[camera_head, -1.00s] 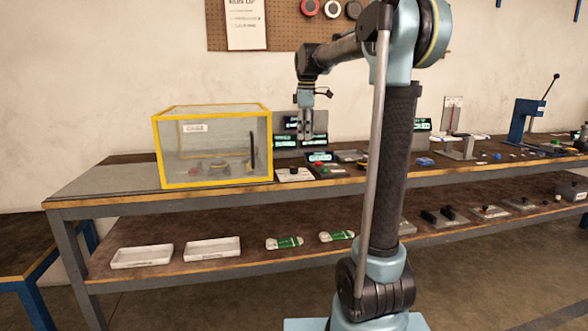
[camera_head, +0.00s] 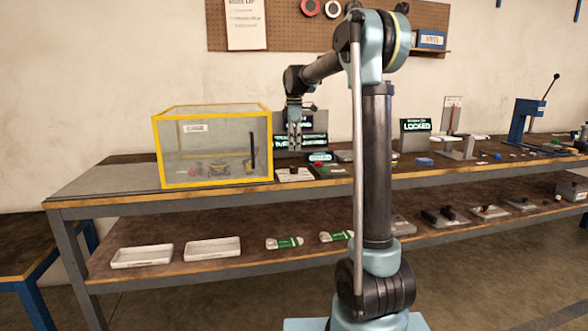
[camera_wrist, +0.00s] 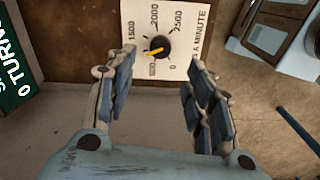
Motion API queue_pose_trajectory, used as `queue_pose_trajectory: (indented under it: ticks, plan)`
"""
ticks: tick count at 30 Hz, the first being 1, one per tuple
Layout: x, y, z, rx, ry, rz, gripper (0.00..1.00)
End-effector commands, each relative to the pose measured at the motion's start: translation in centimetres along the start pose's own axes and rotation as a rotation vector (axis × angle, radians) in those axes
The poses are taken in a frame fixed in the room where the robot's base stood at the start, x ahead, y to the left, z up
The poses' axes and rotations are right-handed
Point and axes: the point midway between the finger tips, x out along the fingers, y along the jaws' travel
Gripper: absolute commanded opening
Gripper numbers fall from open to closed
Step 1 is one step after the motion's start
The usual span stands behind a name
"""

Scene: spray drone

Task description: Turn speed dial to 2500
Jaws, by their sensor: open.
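The speed dial (camera_wrist: 158,47) is a black knob with a yellow pointer on a white plate (camera_wrist: 184,74). The plate is marked 0, 1500, 2000 and 2500, with "A MINUTE" along its side. In the wrist view the yellow pointer aims to the lower left, away from 2500. The plate (camera_head: 294,176) also shows near the bench's front edge in the head view. My gripper (camera_wrist: 158,92) is open and empty, its fingers apart to either side of the dial in the picture. In the head view my gripper (camera_head: 295,145) hangs above the plate, apart from it.
A yellow-framed clear case (camera_head: 212,147) stands left of the plate. Lit display screens (camera_head: 302,142) are behind my gripper. A red button (camera_head: 319,165) sits just right of the plate. A sign reading LOCKED (camera_head: 415,127) stands farther right. Trays and bottles lie on the lower shelf.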

Motion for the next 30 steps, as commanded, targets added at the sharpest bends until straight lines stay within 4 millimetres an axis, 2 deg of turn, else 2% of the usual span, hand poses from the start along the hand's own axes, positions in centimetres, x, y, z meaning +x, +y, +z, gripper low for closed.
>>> queue_pose_trajectory:
  ticks: [9, 15, 21, 30]
  plan:
    - [5.7, 0.0, 0.0, 0.0, 0.0, 0.0, 0.48]
    - [8.4, 0.0, 0.0, 0.001, 0.0, 0.001, 0.48]
    - [9.8, 0.0, 0.0, 0.001, 0.001, 0.001, 0.48]
    - [10.0, 0.0, 0.0, 0.001, 0.001, 0.001, 0.48]
